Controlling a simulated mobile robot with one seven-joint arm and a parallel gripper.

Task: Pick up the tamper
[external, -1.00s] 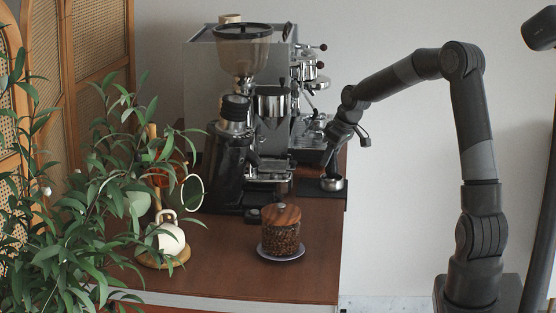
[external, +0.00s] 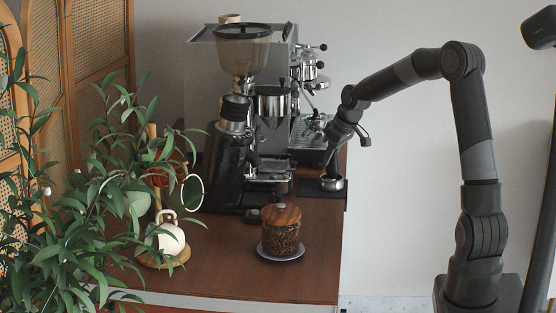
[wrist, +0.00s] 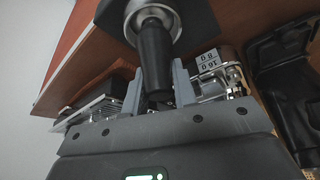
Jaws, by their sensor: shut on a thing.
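The tamper has a shiny metal base and a black handle. In the external view its base (external: 332,184) sits low at the black mat (external: 313,187) near the right edge of the cart top. My gripper (external: 332,164) reaches down over it, and the handle is mostly hidden there. In the wrist view the tamper's handle (wrist: 155,45) runs between the two grey fingers of my gripper (wrist: 158,72), which is shut on it. I cannot tell whether the base touches the mat.
The coffee grinder (external: 233,135) and espresso machine (external: 307,125) stand to the left of and behind my gripper. A wooden-lidded jar of beans (external: 282,238) stands in front. A white kettle (external: 171,240) and a leafy plant (external: 75,235) are further left. The cart's front right is clear.

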